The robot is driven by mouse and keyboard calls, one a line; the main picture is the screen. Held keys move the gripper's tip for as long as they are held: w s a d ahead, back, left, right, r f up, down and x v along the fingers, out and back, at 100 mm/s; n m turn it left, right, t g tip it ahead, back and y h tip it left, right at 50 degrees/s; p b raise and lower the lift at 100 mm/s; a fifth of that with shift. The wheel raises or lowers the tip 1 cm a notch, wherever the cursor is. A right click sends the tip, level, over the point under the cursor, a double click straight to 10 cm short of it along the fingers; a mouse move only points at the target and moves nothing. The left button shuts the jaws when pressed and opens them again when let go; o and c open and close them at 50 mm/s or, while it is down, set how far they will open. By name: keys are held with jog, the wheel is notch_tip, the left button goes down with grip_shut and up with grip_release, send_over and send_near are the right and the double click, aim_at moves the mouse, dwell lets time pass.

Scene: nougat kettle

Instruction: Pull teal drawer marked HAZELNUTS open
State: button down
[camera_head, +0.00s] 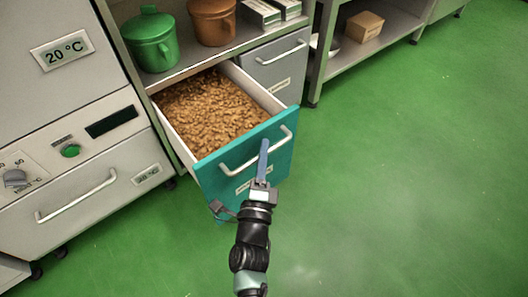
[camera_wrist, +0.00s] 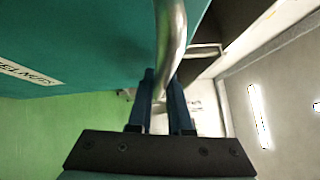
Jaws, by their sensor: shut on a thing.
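The teal drawer (camera_head: 278,152) stands well out from its cabinet and is filled with brown nuts (camera_head: 212,108). Its silvery bar handle (camera_head: 238,170) runs across the front. A white label below the handle is partly covered by my gripper and too small to read in the head view. My gripper (camera_head: 264,148) is at the right part of the handle. In the wrist view, the two blue fingers (camera_wrist: 166,95) are shut around the handle bar (camera_wrist: 173,40), with the teal front (camera_wrist: 80,45) to the left.
A grey drawer (camera_head: 272,66) beside it is shut. A green pot (camera_head: 153,42) and a brown pot (camera_head: 212,22) stand on the shelf above. A machine marked 20 °C (camera_head: 62,50) stands at left. The green floor (camera_head: 400,170) at right is clear.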

jog(key=shift+s+d, duration=0.25)
jog(key=shift+s, duration=0.05)
jog(key=c, duration=0.8)
grip_release()
jog(key=shift+c, duration=0.2)
jog(key=shift+s, duration=0.1)
jog(key=p+v, duration=0.3)
jog(key=v, duration=0.9)
jog(key=shift+s+p, duration=0.4)
jog(key=shift+a+r, duration=0.1)
